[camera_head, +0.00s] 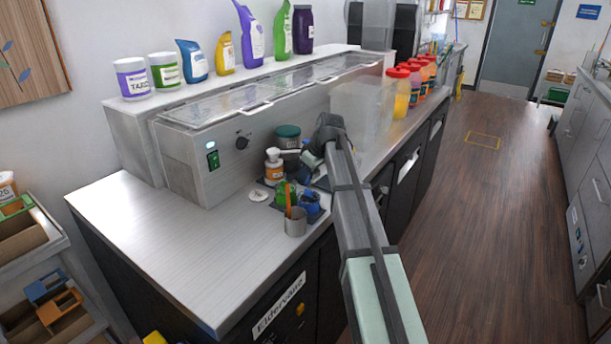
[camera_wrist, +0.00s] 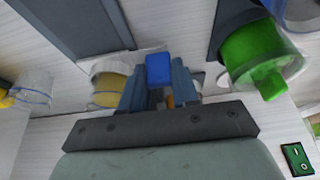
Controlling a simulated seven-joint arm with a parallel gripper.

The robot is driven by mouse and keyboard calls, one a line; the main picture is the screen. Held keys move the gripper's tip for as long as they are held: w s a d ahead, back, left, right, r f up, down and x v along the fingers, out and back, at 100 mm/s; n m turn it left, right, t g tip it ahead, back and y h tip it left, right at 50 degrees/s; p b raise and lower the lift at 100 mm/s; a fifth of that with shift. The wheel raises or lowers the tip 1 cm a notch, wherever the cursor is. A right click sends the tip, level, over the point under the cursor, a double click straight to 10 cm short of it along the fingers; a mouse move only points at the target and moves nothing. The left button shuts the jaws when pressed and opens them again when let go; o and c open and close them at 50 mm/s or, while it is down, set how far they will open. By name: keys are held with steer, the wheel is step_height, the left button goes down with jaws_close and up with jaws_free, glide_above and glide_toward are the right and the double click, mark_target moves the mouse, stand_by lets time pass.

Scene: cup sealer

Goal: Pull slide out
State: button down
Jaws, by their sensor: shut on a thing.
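My gripper (camera_wrist: 158,88) shows in the wrist view with its two blue-grey fingers close around a small blue block (camera_wrist: 158,68). The block sits between the fingertips and is partly hidden by them. I cannot tell for certain whether this block is part of the slide. In the head view my arm reaches over the counter, and its end is down among small items near the front edge. The fingers and what they hold are hard to make out there. No slide or cup sealer can be clearly picked out.
A green cylinder (camera_wrist: 256,52) is right of my gripper in the wrist view. In the head view a metal cup (camera_head: 296,222) and a white orange-labelled bottle (camera_head: 274,166) stand close by. A long glass-topped case (camera_head: 270,90) lies behind. The counter's left part (camera_head: 165,245) is clear.

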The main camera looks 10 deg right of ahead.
steer(key=s+d, duration=0.6)
steer(key=shift+s+d, duration=0.15)
steer(key=c, duration=1.1)
jaws_free()
steer(key=shift+s+d, duration=0.1)
steer(key=shift+r, duration=0.45)
steer(key=v, duration=1.3)
steer(key=shift+s, duration=0.1)
steer(key=shift+d+f, duration=0.1)
steer(key=shift+f, duration=0.1)
